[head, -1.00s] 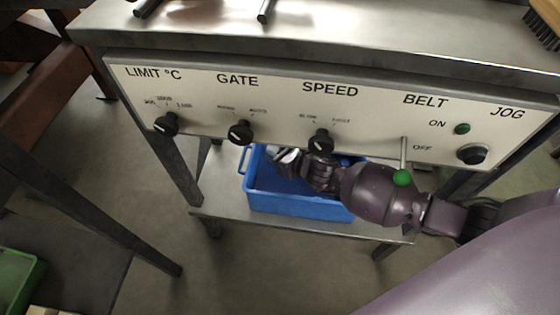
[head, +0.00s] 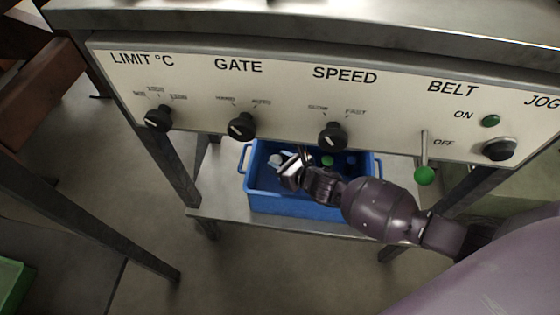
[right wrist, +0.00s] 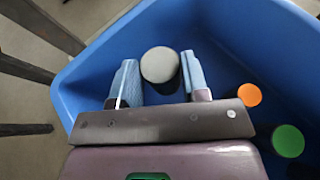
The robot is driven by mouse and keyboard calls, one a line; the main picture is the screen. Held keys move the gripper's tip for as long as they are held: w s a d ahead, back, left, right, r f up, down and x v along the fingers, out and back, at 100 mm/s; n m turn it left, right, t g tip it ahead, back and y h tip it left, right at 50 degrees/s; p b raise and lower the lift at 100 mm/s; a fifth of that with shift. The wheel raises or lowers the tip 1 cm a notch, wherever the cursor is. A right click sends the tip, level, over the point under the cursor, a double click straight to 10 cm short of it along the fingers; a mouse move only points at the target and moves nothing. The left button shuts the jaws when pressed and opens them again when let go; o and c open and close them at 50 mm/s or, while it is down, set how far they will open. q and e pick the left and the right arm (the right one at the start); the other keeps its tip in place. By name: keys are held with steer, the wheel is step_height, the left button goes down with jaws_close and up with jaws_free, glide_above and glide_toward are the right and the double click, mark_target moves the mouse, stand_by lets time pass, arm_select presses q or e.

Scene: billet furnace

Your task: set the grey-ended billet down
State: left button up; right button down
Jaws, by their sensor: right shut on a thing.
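The grey-ended billet (right wrist: 160,64) stands between the two pale blue finger pads of my right gripper (right wrist: 163,82) in the right wrist view, its round grey end facing the camera. My right gripper is shut on it. The gripper and billet are inside the blue bin (right wrist: 90,72). In the head view my right gripper (head: 290,172) reaches into the bin (head: 290,203) below the control panel. Whether the billet's lower end touches the bin floor is hidden. My left gripper is not in view.
An orange-ended billet (right wrist: 249,95) and a green-ended billet (right wrist: 287,141) stand in the bin to the right of the gripper. The control panel (head: 290,70) with knobs and a green-tipped belt lever (head: 425,174) overhangs the bin. The bin stands on a metal shelf (head: 230,213).

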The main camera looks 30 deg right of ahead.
steer(key=shift+f, duration=0.35)
steer(key=c, duration=0.6)
jaws_free()
steer(key=shift+r, duration=0.3)
steer(key=shift+w+r, duration=0.1)
steer(key=shift+r, duration=0.4)
arm_select(q)
steer(key=p, duration=0.2)
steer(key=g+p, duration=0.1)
steer(key=p, duration=0.1)
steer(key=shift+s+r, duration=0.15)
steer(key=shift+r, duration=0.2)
arm_select(e)
steer(key=v, duration=1.2)
steer(key=shift+f, duration=0.2)
